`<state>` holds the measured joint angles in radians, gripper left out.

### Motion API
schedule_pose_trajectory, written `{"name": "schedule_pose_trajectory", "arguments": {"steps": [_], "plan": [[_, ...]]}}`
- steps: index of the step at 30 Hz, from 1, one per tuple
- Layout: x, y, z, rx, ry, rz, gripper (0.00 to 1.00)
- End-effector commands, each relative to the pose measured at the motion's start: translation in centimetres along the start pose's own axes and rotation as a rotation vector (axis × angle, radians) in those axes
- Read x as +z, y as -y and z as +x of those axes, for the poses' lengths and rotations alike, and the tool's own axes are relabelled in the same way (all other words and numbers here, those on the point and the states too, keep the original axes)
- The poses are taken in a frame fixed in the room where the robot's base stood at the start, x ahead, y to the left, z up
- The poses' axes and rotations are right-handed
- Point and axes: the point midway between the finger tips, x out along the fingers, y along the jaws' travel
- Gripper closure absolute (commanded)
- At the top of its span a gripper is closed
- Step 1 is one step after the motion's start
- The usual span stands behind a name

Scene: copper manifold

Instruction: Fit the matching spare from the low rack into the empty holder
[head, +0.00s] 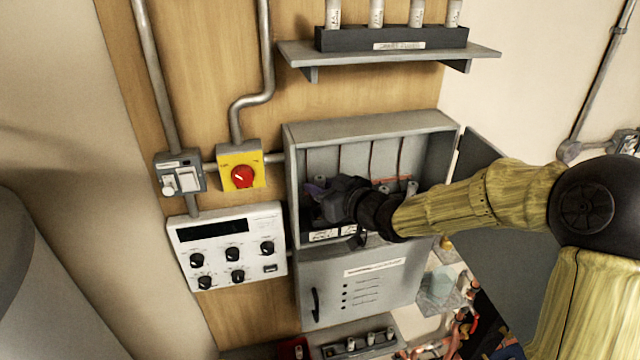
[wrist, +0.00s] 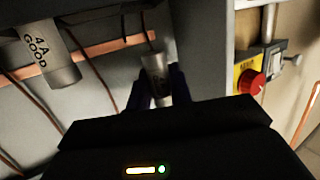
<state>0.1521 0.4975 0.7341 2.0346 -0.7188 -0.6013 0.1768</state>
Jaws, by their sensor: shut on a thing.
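My gripper (head: 314,190) reaches into the open grey cabinet (head: 292,180), at its left side. In the wrist view its dark fingers (wrist: 163,92) are shut on a pale metallic cylindrical fuse (wrist: 155,66). My gripper and arm hide this fuse and the holder area in the head view, so I cannot tell whether it touches a holder. Another fuse, marked "4A GOOD" (wrist: 48,62), sits beside it in the wrist view. Another fuse end (head: 412,187) shows at the cabinet's right. The low rack (head: 340,352) below holds several spares.
A high shelf (head: 390,53) carries a dark rack of several fuses. A yellow box with a red knob (head: 241,177) and a white control panel (head: 229,250) are left of the cabinet. The cabinet's open door (head: 478,165) is at right. A copper bar (wrist: 112,49) runs inside.

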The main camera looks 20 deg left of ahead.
Motion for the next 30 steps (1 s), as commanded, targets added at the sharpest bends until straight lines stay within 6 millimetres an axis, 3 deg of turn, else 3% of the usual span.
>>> {"name": "schedule_pose_trajectory", "arguments": {"steps": [22,30], "plan": [[3.2,0.0,0.7,0.0,0.0,0.001,1.0],[3.0,0.0,0.5,0.0,0.0,0.0,1.0]]}}
